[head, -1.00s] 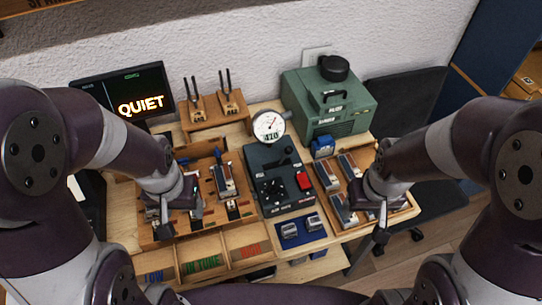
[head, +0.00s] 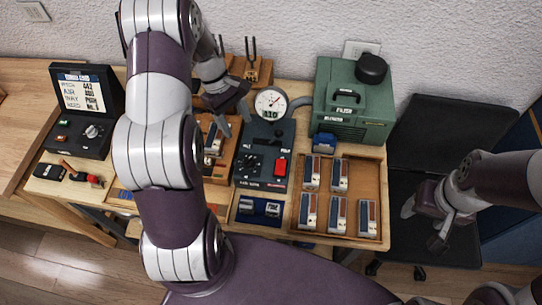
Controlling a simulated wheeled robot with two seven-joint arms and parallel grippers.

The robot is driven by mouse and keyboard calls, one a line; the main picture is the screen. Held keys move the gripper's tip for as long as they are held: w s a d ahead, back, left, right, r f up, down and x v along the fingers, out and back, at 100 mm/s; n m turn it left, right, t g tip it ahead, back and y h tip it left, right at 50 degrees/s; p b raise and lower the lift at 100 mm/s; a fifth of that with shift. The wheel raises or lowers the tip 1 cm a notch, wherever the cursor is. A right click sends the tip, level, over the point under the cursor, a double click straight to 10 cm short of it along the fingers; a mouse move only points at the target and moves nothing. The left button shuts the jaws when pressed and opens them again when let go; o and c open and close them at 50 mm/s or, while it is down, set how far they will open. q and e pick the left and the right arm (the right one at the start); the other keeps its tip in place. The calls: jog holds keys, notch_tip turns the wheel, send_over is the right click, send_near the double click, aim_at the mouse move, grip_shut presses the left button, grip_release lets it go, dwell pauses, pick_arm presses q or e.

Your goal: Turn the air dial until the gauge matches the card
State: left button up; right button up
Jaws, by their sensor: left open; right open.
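A round white gauge (head: 271,103) with a red needle stands behind a dark control box (head: 284,137). Its small readout looks like 110. The box has a black dial (head: 252,162) and a red switch. The card (head: 83,92), with lines for pitch, air, way and need, stands at the far left; its figures are too small to read surely. My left gripper (head: 235,113) is open and empty, just left of the gauge and above the back of the box.
A green compressor (head: 350,105) stands back right. A wooden tray (head: 371,185) holds several small blocks. A black unit with a knob (head: 93,130) sits below the card. My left arm hides part of the table left of centre. A black chair (head: 440,125) stands at the right.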

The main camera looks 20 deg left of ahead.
pick_arm(q)
jog(key=b, duration=0.6)
send_near(248, 159)
jog(key=f, duration=0.3)
jog(key=shift+s+a, duration=0.15)
jog(key=shift+a, duration=0.1)
jog(key=d+f+p, duration=0.1)
jog(key=d+f, duration=0.1)
jog(key=shift+s+d+p, duration=0.1)
jog(key=shift+d+p, duration=0.3)
jog(key=shift+x, duration=1.2)
jog(key=shift+s+a+f, duration=0.15)
jog(key=shift+a+f, duration=0.1)
jog(key=shift+f, duration=0.25)
jog(key=shift+d, duration=0.2)
jog(key=shift+c, duration=1.2)
jog(key=c, duration=0.8)
jog(key=shift+n+p, duration=0.4)
jog(key=shift+p, duration=0.05)
pick_arm(e)
jog(key=f, duration=0.1)
jog(key=a+f, duration=0.1)
jog(key=f, duration=0.1)
jog(key=shift+s+a+f, duration=0.1)
jog(key=shift+s+a, duration=0.15)
jog(key=shift+s, duration=0.05)
